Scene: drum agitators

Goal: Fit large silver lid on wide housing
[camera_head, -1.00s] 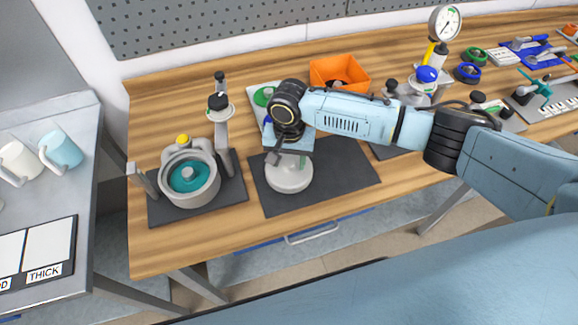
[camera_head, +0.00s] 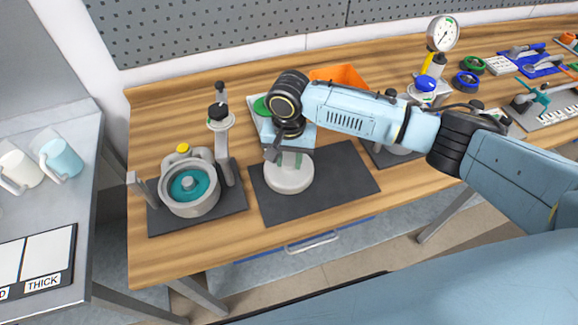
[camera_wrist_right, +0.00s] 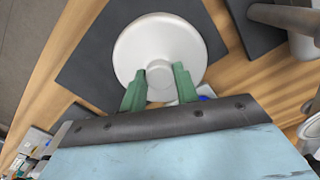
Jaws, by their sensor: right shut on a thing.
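The large silver lid (camera_head: 288,178) is a pale round disc with a knob in its middle. It also shows in the right wrist view (camera_wrist_right: 195,50), where the green fingers of my right gripper (camera_wrist_right: 159,82) are shut on the knob. In the head view my right gripper (camera_head: 290,158) is above the lid, over the dark mat; I cannot tell how far the lid is from the mat. The wide housing (camera_head: 190,203) is a grey round pot to the left, open at the top, with a teal part (camera_head: 187,184) inside. My left gripper is not in view.
The housing stands on a dark mat (camera_head: 167,226), with a black-topped upright arm (camera_head: 221,135) at its right side and a post (camera_head: 139,185) at its left. An orange bin (camera_head: 343,74) is at the back. The dark mat (camera_head: 345,185) right of the lid is clear.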

